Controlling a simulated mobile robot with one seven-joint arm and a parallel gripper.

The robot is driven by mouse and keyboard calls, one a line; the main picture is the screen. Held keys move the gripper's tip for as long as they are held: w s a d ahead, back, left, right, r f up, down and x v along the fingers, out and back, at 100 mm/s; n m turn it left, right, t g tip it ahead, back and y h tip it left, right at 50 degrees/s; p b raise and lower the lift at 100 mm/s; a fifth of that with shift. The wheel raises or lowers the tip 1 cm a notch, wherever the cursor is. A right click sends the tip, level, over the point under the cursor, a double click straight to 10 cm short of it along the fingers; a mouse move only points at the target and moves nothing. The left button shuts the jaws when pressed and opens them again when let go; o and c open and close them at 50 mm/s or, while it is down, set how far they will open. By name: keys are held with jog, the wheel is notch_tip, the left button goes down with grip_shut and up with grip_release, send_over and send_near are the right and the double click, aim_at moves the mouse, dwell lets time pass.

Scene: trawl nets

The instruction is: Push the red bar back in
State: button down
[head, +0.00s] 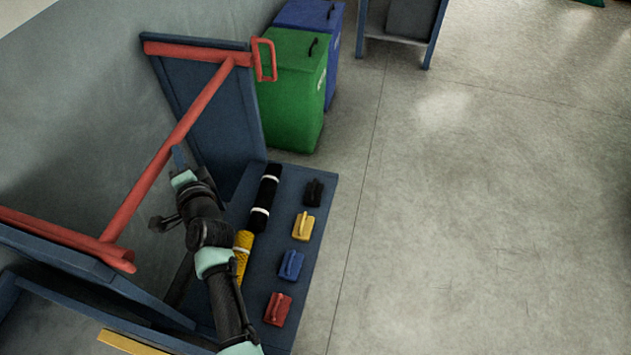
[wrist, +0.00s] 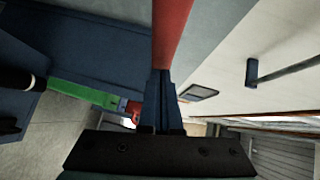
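A long red bar (head: 172,145) runs diagonally in the head view, between a red crosspiece (head: 190,52) on the far blue panel and a thicker red rail (head: 65,238) at the near left. A red loop handle (head: 265,60) stands at the far right end of the crosspiece. My gripper (head: 178,158) is just right of the bar's middle. In the wrist view the bar (wrist: 172,28) passes at the tips of my gripper (wrist: 161,75). Its fingers are together with nothing visible between them. I cannot tell whether the tips touch the bar.
A dark blue bench (head: 322,222) lies under my arm with black, yellow, blue and red blocks, plus a black roll (head: 264,198) and a yellow roll (head: 243,245). Green (head: 292,95) and blue (head: 310,15) bins stand behind. A grey wall is left. The floor at right is clear.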

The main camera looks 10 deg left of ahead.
jog(key=shift+a+r, duration=0.15)
jog(key=shift+a, duration=0.15)
